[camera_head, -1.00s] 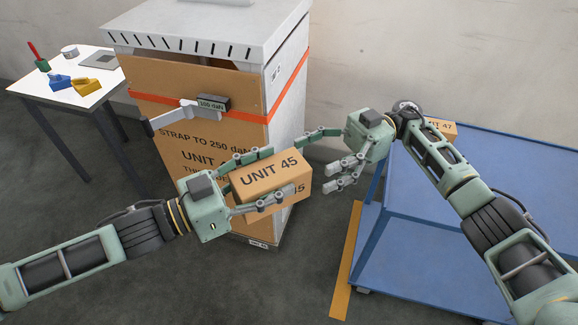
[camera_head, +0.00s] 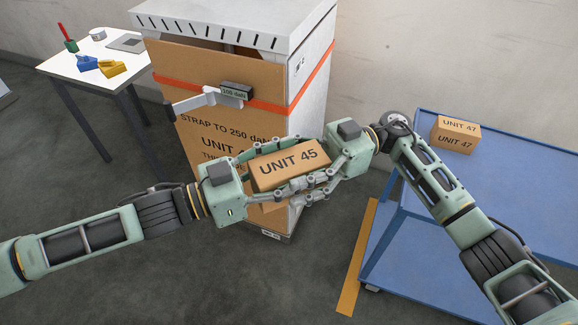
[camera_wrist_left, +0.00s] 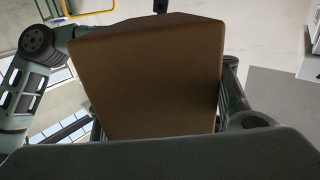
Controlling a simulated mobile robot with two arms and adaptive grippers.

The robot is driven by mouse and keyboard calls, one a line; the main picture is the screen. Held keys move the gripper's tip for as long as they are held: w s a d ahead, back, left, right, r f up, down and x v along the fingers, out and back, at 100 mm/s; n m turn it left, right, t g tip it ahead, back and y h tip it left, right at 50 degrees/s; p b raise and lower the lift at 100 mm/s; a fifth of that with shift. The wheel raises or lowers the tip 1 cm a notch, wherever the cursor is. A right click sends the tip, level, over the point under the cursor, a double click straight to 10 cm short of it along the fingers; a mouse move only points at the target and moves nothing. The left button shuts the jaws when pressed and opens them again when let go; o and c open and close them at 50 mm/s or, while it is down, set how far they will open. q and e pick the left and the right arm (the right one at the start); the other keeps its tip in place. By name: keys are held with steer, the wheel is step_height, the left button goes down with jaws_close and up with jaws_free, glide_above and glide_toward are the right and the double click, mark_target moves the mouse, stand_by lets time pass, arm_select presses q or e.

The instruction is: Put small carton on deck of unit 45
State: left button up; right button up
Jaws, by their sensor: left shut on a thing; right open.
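The small carton (camera_head: 284,168) is brown and printed UNIT 45. It is held in the air in front of the tall unit (camera_head: 218,84), a boxy body with a white top, brown cardboard front and orange strap; its UNIT number is partly hidden. My left gripper (camera_head: 318,160) is shut on the carton, with fingers along its sides. My right gripper (camera_head: 308,180) is open at the carton's right end, its fingers overlapping the carton and left fingers; contact cannot be told. In the left wrist view the carton (camera_wrist_left: 150,80) fills the middle.
A grey clip-like tool with a small display (camera_head: 236,92) is on the unit's front. A blue cart (camera_head: 480,215) at right carries a carton marked UNIT 47 (camera_head: 455,138). A white table (camera_head: 78,68) with small coloured tools stands at left. The cart's top is mostly clear.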

arm_select(q)
steer(key=shift+r, duration=0.1)
arm_select(e)
steer(key=c, duration=1.5)
arm_select(q)
steer(key=o, duration=1.8)
steer(key=shift+c, duration=0.2)
arm_select(e)
steer(key=shift+c, duration=0.6)
arm_select(q)
steer(key=shift+a, duration=0.1)
